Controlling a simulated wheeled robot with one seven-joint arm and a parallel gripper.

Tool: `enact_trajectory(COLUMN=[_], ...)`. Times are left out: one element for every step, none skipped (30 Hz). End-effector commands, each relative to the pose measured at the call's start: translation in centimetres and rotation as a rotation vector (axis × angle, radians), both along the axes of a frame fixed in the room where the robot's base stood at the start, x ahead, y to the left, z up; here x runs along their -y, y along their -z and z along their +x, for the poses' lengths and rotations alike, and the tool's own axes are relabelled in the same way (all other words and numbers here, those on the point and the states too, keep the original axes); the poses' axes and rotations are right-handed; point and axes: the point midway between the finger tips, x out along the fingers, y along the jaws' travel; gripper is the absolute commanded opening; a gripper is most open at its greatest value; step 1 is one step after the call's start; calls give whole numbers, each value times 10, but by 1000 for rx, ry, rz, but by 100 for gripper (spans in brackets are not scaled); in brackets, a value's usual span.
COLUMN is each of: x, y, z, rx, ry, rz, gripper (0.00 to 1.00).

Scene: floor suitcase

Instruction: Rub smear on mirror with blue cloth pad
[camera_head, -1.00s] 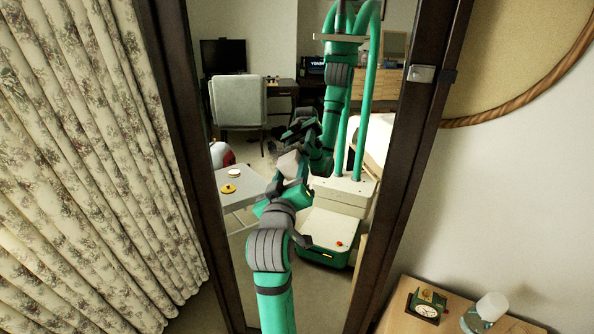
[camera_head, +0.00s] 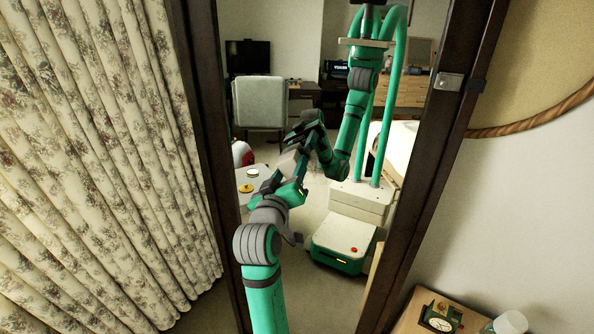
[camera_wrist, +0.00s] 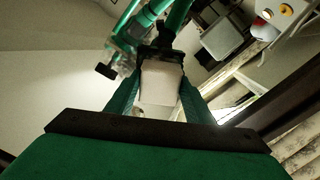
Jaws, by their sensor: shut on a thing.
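The tall mirror (camera_head: 322,288) stands ahead in a dark frame and reflects the room and my own green arm. My gripper (camera_wrist: 160,66) is in front of the glass, with its two green fingers closed on the sides of a pale block, the cloth pad (camera_wrist: 161,86). The pad looks greyish white here, not clearly blue. In the head view the pad (camera_head: 288,163) is a small pale patch at the end of my arm, close to the arm's reflection. Whether it touches the glass I cannot tell. I cannot make out a smear.
A floral curtain (camera_head: 110,170) hangs along the left. At lower right a wooden cabinet top (camera_head: 412,318) holds a clock (camera_head: 441,317) and a pale rounded object (camera_head: 511,323). A rope-edged round panel (camera_head: 540,70) is on the right wall. The chair and desk appear only as reflections.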

Motion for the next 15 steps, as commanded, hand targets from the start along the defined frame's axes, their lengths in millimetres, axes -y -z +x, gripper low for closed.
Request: enact_trajectory(x=[-6,-8,-11,-12,-13,-14,-14,-14,-14,-14,-14,-14,-14,-14,-14], y=[1,1,1,1,1,1,1,0,-1,-3,-5,-7,-9,-11,-14], z=[3,4,5,5,6,6,6,6,6,6,6,6,6,6,6], rx=[-2,-2,-2,-2,-2,-2,-2,-2,-1,-1,-1,0,0,0,1], ry=[-6,-6,-7,-7,-7,-7,-7,-7,-8,-7,-7,-7,-7,-7,-6], rz=[0,-1,0,0,0,0,0,0,0,1,1,1,1,1,0], gripper=[30,30,30,30,30,30,30,30,30,30,30,30,30,30,30])
